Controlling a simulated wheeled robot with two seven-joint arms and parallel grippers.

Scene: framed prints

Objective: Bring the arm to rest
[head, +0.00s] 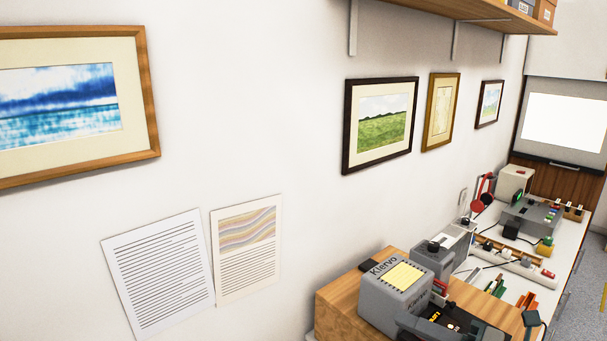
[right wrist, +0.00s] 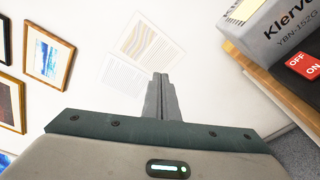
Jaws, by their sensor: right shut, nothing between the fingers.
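My right gripper (right wrist: 158,80) shows in the right wrist view. Its two grey fingers are together with nothing between them, and they point toward the wall. Beyond the fingertips hang two paper sheets, one with wavy coloured bands (right wrist: 150,42) and one with lines of text (right wrist: 122,76). The fingers overlap the sheets in the picture, but I see no contact. I cannot make out the right gripper in the head view. My left gripper is not in view.
A grey Klervo box (head: 395,299) stands on a wooden top (head: 340,301); in the wrist view it is right of my gripper, with a red switch (right wrist: 305,66). A framed seascape (head: 65,103) hangs left. A shelf (head: 470,10) juts out above.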

